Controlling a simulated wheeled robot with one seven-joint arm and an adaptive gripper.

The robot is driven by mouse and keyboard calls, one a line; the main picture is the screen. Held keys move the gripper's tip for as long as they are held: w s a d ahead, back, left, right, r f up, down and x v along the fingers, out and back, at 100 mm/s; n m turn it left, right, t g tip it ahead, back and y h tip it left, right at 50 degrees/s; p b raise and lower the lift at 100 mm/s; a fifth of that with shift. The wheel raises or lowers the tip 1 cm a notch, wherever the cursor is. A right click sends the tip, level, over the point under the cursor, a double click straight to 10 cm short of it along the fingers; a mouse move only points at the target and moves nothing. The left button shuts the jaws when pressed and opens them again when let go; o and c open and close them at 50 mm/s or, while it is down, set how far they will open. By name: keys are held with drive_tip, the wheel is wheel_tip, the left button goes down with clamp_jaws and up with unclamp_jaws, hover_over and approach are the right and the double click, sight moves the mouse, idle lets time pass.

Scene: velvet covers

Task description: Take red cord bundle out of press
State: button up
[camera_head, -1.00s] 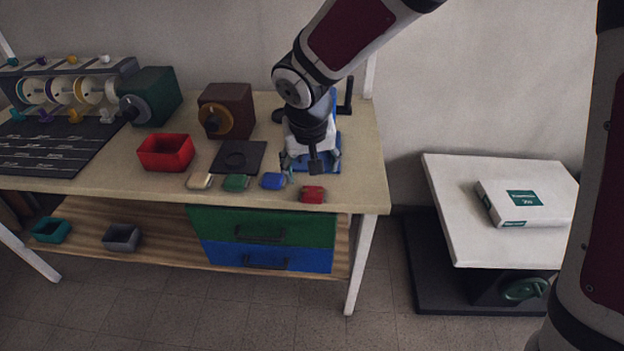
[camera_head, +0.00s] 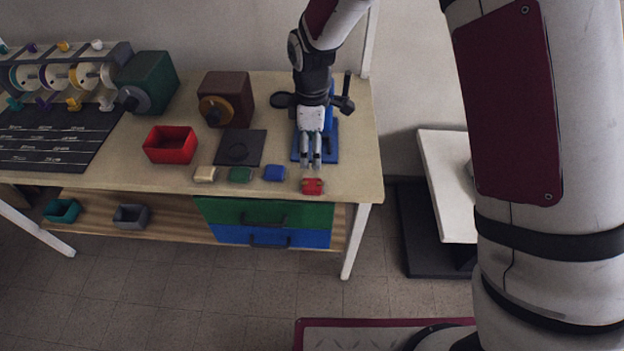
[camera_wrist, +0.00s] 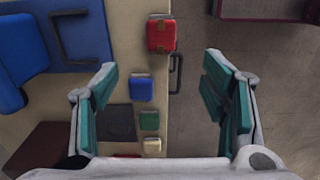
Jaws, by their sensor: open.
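The red cord bundle (camera_head: 313,187), a small red block with tan bands, lies on the bench's front edge, outside the press. It also shows near the top middle of the wrist view (camera_wrist: 161,36). The blue press (camera_head: 331,154) stands behind it near the bench's right end, partly hidden by my arm. Its blue plate and dark handle show at the upper left of the wrist view (camera_wrist: 92,60). My gripper (camera_head: 311,165) is open and empty, just behind the bundle in the head view. In the wrist view its spread fingers (camera_wrist: 160,78) have the bundle beyond them, untouched.
Blue (camera_head: 274,173), green (camera_head: 240,175) and cream (camera_head: 205,174) bundles lie in a row left of the red one. A dark flat plate (camera_head: 252,136) and a red open box (camera_head: 150,146) are behind them.

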hover_over(312, 184)
wheel_tip(312, 184, down, 8)
drive_tip(key=shift+w+f+p, duration=0.1)
drive_tip(key=shift+f+p, duration=0.1)
drive_tip(key=shift+p, duration=0.2)
drive_tip(key=f+p, duration=0.1)
drive_tip(key=f, duration=0.3)
drive_tip(key=shift+s+f, duration=0.1)
drive_tip(key=shift+s, duration=0.1)
drive_tip(key=shift+f, duration=0.6)
drive_tip(key=shift+c, duration=0.3)
drive_tip(key=c, duration=1)
